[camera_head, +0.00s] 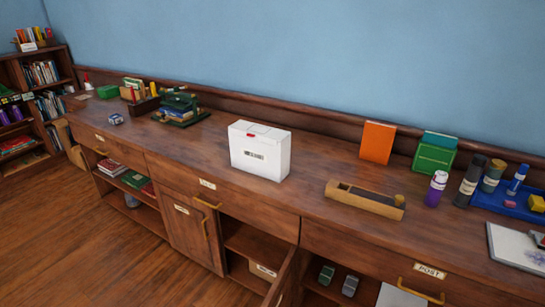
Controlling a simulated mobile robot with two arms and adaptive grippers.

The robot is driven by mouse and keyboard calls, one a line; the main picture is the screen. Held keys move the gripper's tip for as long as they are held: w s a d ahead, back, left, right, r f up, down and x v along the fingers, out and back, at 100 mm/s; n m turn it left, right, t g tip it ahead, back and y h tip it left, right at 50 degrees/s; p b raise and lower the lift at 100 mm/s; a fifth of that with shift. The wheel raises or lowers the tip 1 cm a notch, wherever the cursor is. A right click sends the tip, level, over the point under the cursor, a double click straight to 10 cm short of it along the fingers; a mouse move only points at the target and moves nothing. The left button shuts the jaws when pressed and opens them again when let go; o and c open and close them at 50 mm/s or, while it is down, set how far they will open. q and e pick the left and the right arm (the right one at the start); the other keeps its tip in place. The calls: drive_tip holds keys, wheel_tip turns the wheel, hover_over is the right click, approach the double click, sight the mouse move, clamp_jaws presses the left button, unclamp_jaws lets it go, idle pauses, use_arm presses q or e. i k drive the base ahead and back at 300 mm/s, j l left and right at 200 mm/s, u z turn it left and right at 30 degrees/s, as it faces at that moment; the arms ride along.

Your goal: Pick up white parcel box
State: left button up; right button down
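The white parcel box (260,151) stands upright on the wooden counter (210,150), near the middle of the head view. It has a dark printed label on its front and a small red mark at its top edge. Nothing covers it from this side. Neither of my grippers shows in the head view.
A wooden tray (365,198) lies right of the box, with an orange book (377,142) behind it. A purple bottle (436,188) and blue tray (508,203) stand farther right. A cabinet door (282,282) hangs open below.

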sight(266, 160)
drive_tip(key=i+j+z, duration=0.1)
drive_tip(key=z, duration=0.35)
drive_tip(key=j+z, duration=0.25)
drive_tip(key=z, duration=0.2)
drive_tip(key=j+z, duration=0.25)
drive_tip(key=z, duration=0.2)
drive_tip(key=j+z, duration=0.2)
drive_tip(key=z, duration=0.2)
